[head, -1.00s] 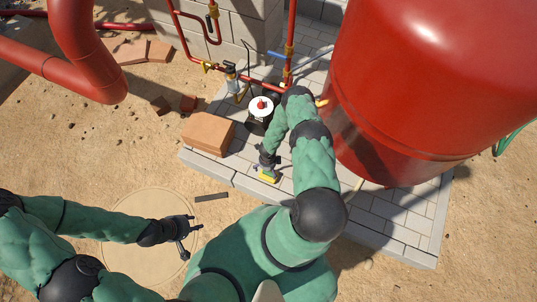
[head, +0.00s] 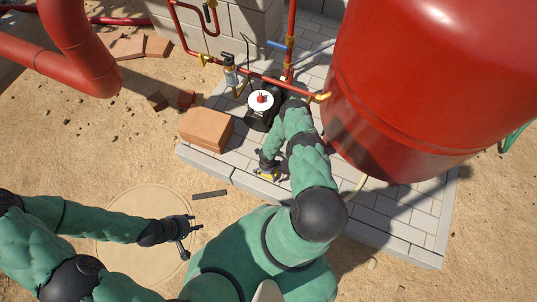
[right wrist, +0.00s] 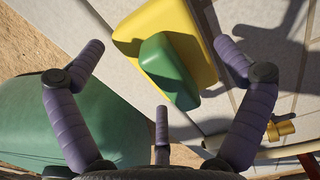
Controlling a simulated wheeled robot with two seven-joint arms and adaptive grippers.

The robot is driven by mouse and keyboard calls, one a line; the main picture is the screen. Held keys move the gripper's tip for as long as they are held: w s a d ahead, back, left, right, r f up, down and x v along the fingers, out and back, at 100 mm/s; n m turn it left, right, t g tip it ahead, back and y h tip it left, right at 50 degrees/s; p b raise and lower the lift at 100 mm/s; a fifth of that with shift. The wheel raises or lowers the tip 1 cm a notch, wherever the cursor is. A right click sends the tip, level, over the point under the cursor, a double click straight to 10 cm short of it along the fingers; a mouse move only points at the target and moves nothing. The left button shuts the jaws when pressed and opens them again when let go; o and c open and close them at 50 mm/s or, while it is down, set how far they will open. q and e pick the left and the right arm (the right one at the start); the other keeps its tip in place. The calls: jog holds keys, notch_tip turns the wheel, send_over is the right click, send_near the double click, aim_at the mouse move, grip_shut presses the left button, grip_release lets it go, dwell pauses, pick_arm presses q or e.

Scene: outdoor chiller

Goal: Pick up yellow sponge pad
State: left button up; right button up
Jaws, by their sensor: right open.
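The yellow sponge pad (head: 271,175) lies on the grey paving near the slab's front edge, partly hidden by my right gripper (head: 267,170). In the right wrist view the yellow pad (right wrist: 190,22) has a green block-shaped part (right wrist: 167,70) on it. The purple fingers of my right gripper (right wrist: 160,50) are spread wide, with the pad ahead between them. I see no finger closed on it. My left gripper (head: 190,236) is open and empty over the sand by the round cover, far from the pad.
A large red tank (head: 425,90) stands close to the right of my right arm. Red pipes (head: 240,70) run behind. Paving left of the pad is clear.

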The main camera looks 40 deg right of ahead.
jog(key=c, duration=1)
jog(key=shift+o, duration=0.2)
jog(key=shift+r, duration=0.15)
jog(key=shift+r+p, duration=0.45)
jog(key=shift+r, duration=0.15)
jog(key=s+a+r+p, duration=0.2)
jog(key=s+r+p, duration=0.2)
jog(key=r+p, duration=0.2)
jog(key=shift+a+r, duration=0.25)
jog(key=shift+r, duration=0.65)
jog(key=s+a+r+p, duration=0.1)
jog(key=s, duration=0.1)
jog(key=s+a+r+p, duration=0.1)
jog(key=s, duration=0.1)
jog(key=s+a+r+p, duration=0.1)
jog(key=s+a, duration=0.1)
jog(key=shift+s+a+r+p, duration=0.1)
jog(key=shift+s+r+p, duration=0.05)
jog(key=shift+s+p, duration=0.2)
jog(key=shift+s+a+r, duration=0.25)
jog(key=shift+s+a, duration=0.15)
jog(key=shift+s, duration=0.15)
